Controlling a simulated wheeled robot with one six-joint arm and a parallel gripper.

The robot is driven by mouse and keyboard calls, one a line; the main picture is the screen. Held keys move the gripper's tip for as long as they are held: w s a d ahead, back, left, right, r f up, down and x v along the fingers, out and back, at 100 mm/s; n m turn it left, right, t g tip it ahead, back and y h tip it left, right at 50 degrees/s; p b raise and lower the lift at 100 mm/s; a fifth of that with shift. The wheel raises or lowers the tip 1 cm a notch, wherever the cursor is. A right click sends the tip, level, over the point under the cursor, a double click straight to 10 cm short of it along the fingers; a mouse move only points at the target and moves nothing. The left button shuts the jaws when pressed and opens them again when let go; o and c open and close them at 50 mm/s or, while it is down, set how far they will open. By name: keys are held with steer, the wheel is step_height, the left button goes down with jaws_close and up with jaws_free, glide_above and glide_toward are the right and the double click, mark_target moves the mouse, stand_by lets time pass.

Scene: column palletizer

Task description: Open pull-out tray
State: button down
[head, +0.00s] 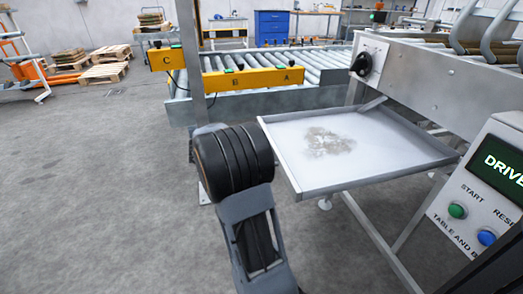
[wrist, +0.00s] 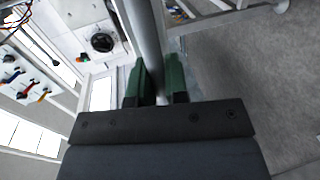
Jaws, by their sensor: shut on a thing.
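The pull-out tray (head: 383,160) is a shallow, light metal tray with a raised rim and a brownish patch on its floor. In the head view it sticks out from under the roller machine at the right. My arm's dark end is at the tray's left edge and hides my gripper there. In the wrist view my gripper (wrist: 157,86) has its green fingers closed on either side of a grey bar (wrist: 147,35). I cannot tell whether this bar belongs to the tray.
A panel with a black knob (head: 361,63) is above the tray. A control box (head: 484,190) stands at the front right. A grey post (head: 188,60) rises behind my arm. A roller conveyor (head: 300,64) with yellow boxes is behind.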

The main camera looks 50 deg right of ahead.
steer(key=shift+w+a, duration=0.15)
steer(key=shift+a, duration=0.05)
steer(key=c, duration=1.1)
jaws_free()
steer(key=p+v, duration=0.4)
steer(key=v, duration=1)
